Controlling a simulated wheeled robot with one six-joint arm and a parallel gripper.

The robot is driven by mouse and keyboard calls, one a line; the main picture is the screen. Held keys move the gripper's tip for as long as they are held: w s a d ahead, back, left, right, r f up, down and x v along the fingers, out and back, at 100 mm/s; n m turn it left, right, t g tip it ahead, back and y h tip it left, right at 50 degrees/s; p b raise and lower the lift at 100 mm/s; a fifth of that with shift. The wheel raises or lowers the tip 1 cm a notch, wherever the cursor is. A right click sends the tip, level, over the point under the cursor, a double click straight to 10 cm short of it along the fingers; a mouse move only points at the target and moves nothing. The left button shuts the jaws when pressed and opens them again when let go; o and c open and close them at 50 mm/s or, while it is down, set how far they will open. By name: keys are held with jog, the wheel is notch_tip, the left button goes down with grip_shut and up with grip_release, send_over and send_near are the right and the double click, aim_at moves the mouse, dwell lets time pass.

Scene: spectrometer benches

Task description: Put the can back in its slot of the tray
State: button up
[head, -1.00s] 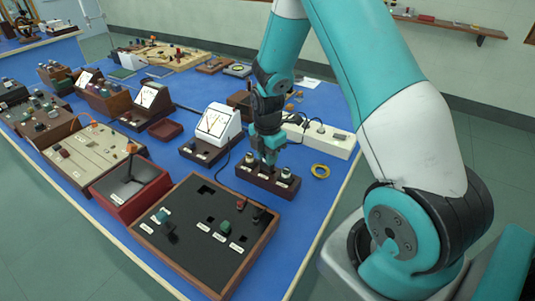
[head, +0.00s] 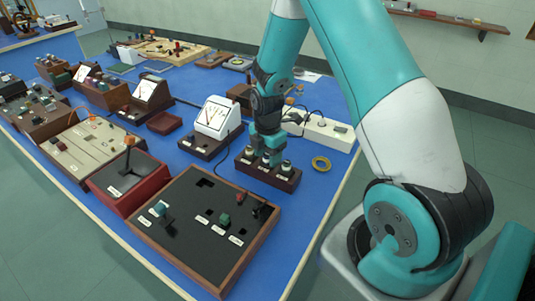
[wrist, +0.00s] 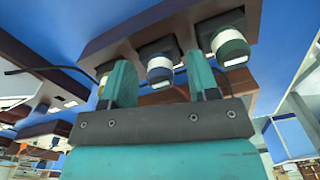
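The tray is a small dark brown block (head: 267,178) with white labels, near the right edge of the blue bench. In the wrist view its underside-like brown edge (wrist: 110,42) carries three short cans in a row. The middle can (wrist: 160,70) has a blue band and appears seated in the middle slot. A can with a green band (wrist: 231,47) stands on one side, and a can mostly hidden by a finger (wrist: 102,82) on the other. My gripper (head: 264,157) is down at the tray. In the wrist view its teal fingers (wrist: 161,82) stand either side of the middle can, with visible gaps.
A black panel box (head: 190,246) with a wooden rim is in front. Bare blue bench lies right of that box.

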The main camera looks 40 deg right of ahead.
notch_tip(320, 180, up, 17)
jog(key=b, duration=0.1)
jog(key=shift+r, duration=0.2)
dwell(0.3)
dwell(0.4)
jog(key=s+a+r+m+y, duration=0.1)
jog(key=s+a+r+m, duration=0.1)
jog(key=s+a+m, duration=0.2)
jog(key=s+a+r+m+y, duration=0.1)
jog(key=s+a+m, duration=0.3)
jog(key=s+a, duration=0.6)
jog(key=s+a+r+m+y, duration=0.2)
jog(key=s+a+r+m, duration=0.1)
jog(key=s+a, duration=0.5)
jog(key=shift+a+r+m, duration=0.25)
jog(key=shift+r+m, duration=0.15)
jog(key=shift+r, duration=0.05)
jog(key=shift+s, duration=0.1)
